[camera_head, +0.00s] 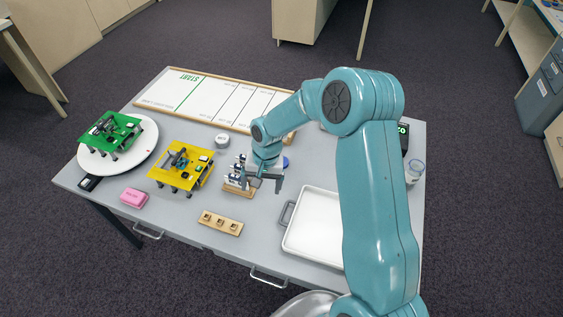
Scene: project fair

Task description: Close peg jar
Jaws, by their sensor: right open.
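A clear glass jar (415,171), the likely peg jar, stands at the right end of the grey table, just right of my right arm. Its contents and whether a lid is on it are too small to tell. A small round grey-white piece (222,141) lies near the table's middle; I cannot tell if it is a lid. A blue round piece (286,162) shows partly behind my right gripper. My right gripper (263,187) is open and points down beside a small wooden rack (233,190), well left of the jar. My left gripper is out of view.
A white tray (318,222) lies front right, partly hidden by my arm. A wooden block with holes (221,223), a pink block (134,197), a yellow platform (180,166) and a green one (110,132) on a white disc stand leftward. A marked white board (215,99) lies behind.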

